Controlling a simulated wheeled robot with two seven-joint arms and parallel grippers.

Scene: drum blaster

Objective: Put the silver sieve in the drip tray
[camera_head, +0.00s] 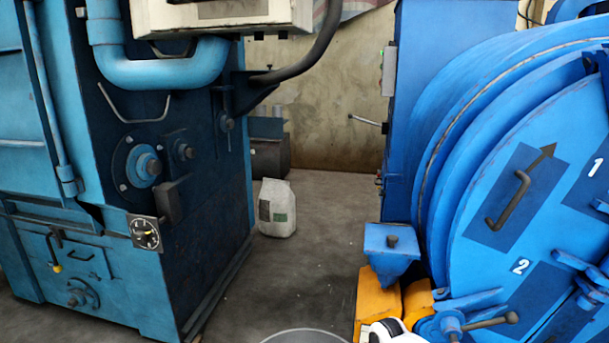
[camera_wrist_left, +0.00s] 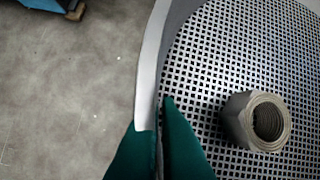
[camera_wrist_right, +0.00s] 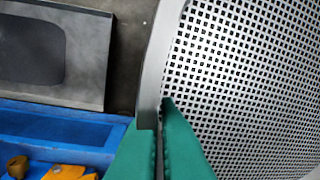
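The silver sieve (camera_wrist_left: 215,55) is a round perforated metal disc with a raised grey rim. It also fills the right side of the right wrist view (camera_wrist_right: 250,80). Only its rim (camera_head: 305,334) shows at the bottom edge of the head view. My left gripper (camera_wrist_left: 158,115) has its green fingers closed on the rim, one on each side. My right gripper (camera_wrist_right: 158,115) grips the rim the same way. A grey ring-shaped piece (camera_wrist_left: 235,122) sits on the mesh. A grey shallow tray (camera_wrist_right: 88,92) with a dark inside, probably the drip tray, lies beyond the rim.
The blue drum machine (camera_head: 480,170) stands on the right with yellow blocks (camera_head: 375,305) at its foot. A blue cabinet machine (camera_head: 110,220) stands on the left. A white bag (camera_head: 277,208) stands on the floor.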

